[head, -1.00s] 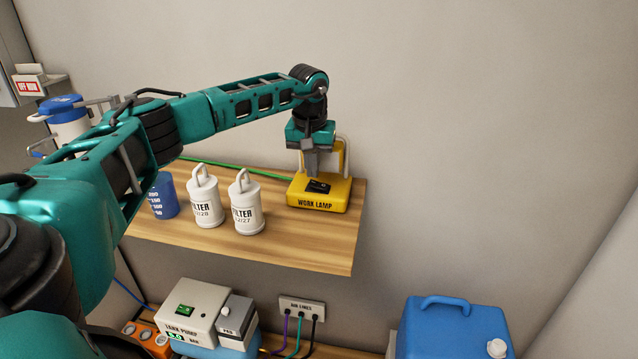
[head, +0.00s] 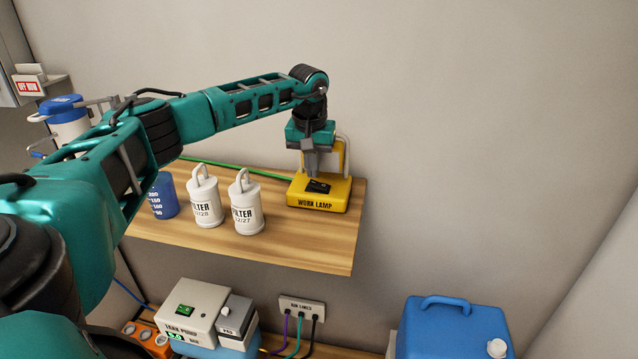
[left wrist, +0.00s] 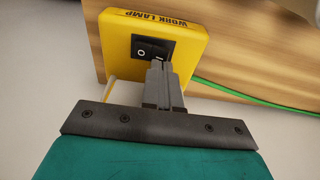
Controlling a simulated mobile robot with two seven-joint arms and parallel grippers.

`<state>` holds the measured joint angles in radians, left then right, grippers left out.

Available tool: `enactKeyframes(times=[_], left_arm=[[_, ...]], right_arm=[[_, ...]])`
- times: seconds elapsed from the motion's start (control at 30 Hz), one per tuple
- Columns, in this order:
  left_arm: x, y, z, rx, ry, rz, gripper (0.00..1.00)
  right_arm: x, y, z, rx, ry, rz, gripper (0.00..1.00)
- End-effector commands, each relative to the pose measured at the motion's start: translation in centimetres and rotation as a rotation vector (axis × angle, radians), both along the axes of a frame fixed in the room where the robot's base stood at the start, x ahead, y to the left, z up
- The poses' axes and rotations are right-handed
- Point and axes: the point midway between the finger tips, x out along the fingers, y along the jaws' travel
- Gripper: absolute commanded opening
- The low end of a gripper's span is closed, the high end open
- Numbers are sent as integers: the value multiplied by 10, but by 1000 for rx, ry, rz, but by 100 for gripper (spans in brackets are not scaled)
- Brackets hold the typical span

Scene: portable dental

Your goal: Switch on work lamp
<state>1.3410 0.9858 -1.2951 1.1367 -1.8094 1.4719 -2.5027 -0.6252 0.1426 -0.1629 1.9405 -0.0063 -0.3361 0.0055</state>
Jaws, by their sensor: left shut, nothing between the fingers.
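The yellow work lamp (head: 320,196) stands at the right end of the wooden shelf, its label facing front. Its black rocker switch (head: 318,187) is on top of the base; in the left wrist view the switch (left wrist: 146,50) shows a round mark on its left half, while the fingertips cover part of its right half. My left gripper (head: 312,172) points down over the switch, shut and empty. In the left wrist view its fingertips (left wrist: 159,66) are at the switch's near edge; I cannot tell whether they touch it. My right gripper is not in view.
Two white filter canisters (head: 204,202) and a blue container (head: 164,196) stand left of the lamp on the shelf (head: 290,243). A green cable (head: 222,166) runs behind them. Below are a tank pump (head: 193,313) and a blue jug (head: 455,330). The wall right of the lamp is bare.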

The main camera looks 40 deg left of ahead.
Motion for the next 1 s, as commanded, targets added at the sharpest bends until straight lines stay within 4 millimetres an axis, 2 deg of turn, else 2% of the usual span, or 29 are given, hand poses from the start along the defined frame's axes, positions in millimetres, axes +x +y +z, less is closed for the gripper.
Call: enactKeyframes(times=[1.0], left_arm=[[0,0,-14,0,0,0,0]], right_arm=[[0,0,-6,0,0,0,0]])
